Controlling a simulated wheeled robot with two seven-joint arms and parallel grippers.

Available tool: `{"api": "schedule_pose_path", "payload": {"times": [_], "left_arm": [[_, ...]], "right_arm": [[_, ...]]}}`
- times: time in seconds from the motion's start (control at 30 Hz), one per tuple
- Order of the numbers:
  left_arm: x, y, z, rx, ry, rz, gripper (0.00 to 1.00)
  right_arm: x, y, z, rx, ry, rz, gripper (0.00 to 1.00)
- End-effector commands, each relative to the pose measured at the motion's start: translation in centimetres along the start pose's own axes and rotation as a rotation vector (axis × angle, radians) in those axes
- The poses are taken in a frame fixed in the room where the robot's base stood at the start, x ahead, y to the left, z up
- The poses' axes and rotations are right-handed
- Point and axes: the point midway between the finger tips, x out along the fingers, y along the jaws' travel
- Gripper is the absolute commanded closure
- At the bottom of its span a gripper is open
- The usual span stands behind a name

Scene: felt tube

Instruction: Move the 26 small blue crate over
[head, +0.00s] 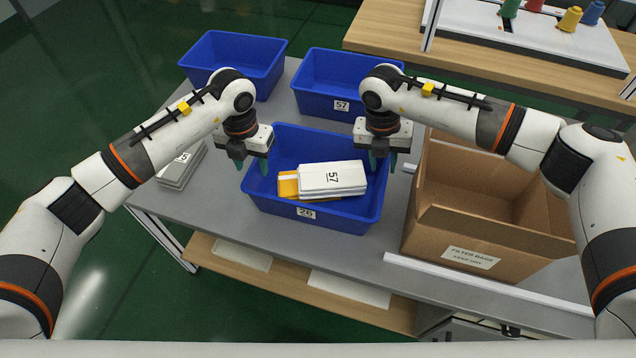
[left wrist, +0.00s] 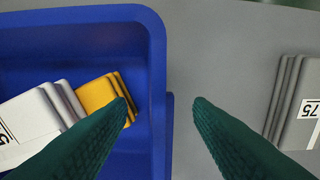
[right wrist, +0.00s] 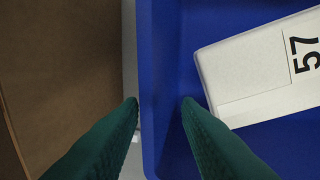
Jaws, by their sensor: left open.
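The small blue crate labelled 26 (head: 345,218) stands on the grey table in the middle of the head view. It holds a white packet stack marked 57 (head: 345,172) and a yellow packet stack (head: 288,185). My left gripper (head: 247,168) is open at the crate's left wall; in the left wrist view the wall (left wrist: 157,90) lies between its green fingers. My right gripper (head: 384,165) is at the crate's right wall; in the right wrist view its fingers are apart with the wall (right wrist: 158,90) between them. I cannot tell whether any finger touches the wall.
Two other blue crates (head: 235,52) (head: 322,98) stand behind, one labelled 57. A cardboard box (head: 470,225) stands close to the right. Grey packets (head: 182,168) lie to the left. A white rail (head: 440,272) runs along the front right.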

Motion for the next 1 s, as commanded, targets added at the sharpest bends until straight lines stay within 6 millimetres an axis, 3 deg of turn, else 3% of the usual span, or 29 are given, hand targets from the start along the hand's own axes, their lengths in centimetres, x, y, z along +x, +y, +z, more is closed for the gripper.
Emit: {"api": "schedule_pose_path", "payload": {"times": [0.2, 0.63, 0.8, 0.9, 1.0], "left_arm": [[2.7, 0.0, 0.0, 0.0, 0.0, 0.001, 0.53], [3.4, 0.0, 0.0, 0.001, 0.001, 0.0, 0.53], [3.4, 0.0, 0.0, 0.001, 0.001, 0.0, 0.81], [3.4, 0.0, 0.0, 0.001, 0.001, 0.0, 0.97], [3.4, 0.0, 0.0, 0.001, 0.001, 0.0, 1.0]], "right_arm": [[2.7, 0.0, 0.0, 0.0, -0.002, 0.002, 0.7], [3.4, 0.0, 0.0, -0.001, 0.001, 0.0, 0.7], [3.4, 0.0, 0.0, -0.001, 0.001, 0.0, 0.97], [3.4, 0.0, 0.0, 0.0, 0.0, 0.0, 1.0], [3.4, 0.0, 0.0, 0.0, 0.0, 0.0, 1.0]]}}
